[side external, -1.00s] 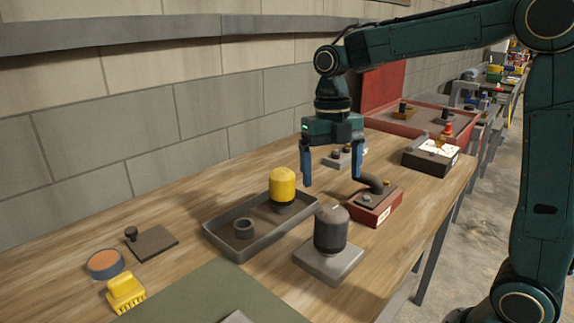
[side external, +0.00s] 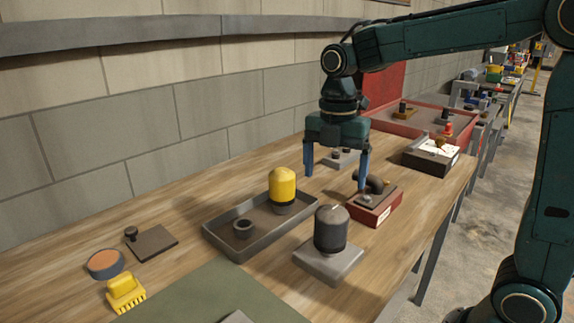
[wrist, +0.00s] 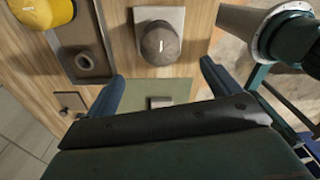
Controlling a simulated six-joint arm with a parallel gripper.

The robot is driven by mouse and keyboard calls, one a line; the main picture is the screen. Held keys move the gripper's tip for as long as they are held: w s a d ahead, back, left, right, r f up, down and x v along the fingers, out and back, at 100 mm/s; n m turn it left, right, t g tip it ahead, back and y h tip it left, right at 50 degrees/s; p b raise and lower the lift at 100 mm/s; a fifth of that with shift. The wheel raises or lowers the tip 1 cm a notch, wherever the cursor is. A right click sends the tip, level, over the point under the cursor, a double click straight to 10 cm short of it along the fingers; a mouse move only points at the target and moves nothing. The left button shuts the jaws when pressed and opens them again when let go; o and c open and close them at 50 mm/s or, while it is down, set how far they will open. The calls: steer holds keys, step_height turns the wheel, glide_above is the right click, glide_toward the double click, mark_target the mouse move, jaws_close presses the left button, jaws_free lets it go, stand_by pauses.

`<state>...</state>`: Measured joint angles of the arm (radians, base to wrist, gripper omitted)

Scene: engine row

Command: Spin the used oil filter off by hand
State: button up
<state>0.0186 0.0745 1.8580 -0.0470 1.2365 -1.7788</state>
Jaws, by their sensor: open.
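A dark grey, dome-topped oil filter (side external: 331,229) stands upright on a light grey square block (side external: 328,267) near the bench's front edge. A pale mark shows on its top in the wrist view (wrist: 160,44). A yellow filter with a dark base (side external: 283,188) stands in a shallow grey tray (side external: 222,243) behind and left of it. My gripper (side external: 335,182) is open and empty, pointing down, above and beyond the dark filter. In the wrist view the dark filter lies ahead of the two blue fingers, roughly between them.
A dark ring (side external: 243,229) sits in the tray. A red block with a curved dark pipe (side external: 376,208) stands close to my right finger. A yellow brush (side external: 125,293), an orange-topped round tin (side external: 105,264) and a dark plate (side external: 152,243) lie at left.

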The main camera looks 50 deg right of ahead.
mark_target(331, 226)
steer(key=m, duration=0.3)
steer(key=shift+s, duration=0.2)
steer(key=shift+f, duration=0.15)
steer(key=shift+f, duration=6.75)
